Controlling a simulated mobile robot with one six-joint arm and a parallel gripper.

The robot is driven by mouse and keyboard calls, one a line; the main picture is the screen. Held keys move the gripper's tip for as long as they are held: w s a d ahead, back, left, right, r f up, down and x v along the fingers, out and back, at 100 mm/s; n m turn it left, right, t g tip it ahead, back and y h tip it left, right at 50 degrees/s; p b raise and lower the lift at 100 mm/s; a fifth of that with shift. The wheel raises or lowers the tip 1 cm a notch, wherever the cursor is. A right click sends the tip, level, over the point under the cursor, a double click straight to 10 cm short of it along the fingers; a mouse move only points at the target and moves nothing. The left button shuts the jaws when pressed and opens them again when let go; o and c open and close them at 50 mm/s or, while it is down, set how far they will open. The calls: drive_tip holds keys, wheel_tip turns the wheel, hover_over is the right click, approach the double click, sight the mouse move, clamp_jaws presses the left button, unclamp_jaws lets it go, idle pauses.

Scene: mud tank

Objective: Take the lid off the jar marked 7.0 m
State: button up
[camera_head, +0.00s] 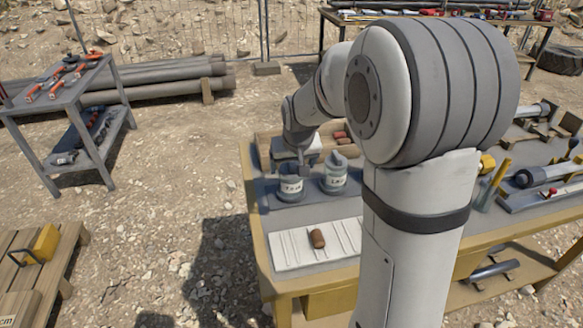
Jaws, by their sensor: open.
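Two small grey jars with pale labels stand side by side on the yellow-edged workbench (262,238). The left jar (290,189) has a label that seems to read 7.0 m, but the print is small. The right jar (335,180) has a label I cannot read surely, and a grey lid (336,158) sits on it. My gripper (301,161) is open and points down at the top of the left jar, close to it. The left jar's lid is largely hidden by the gripper, and I cannot tell whether the fingers touch it.
A white tray (285,257) holding a brown core piece (317,238) lies in front of the jars. A wooden box (263,147) with brown pieces stands behind. Tools, including a yellow-handled one (498,180), lie on the right. My arm hides the bench's middle.

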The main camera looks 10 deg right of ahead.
drive_tip(key=shift+x, duration=0.75)
drive_tip(key=shift+c, duration=0.4)
drive_tip(key=c, duration=1)
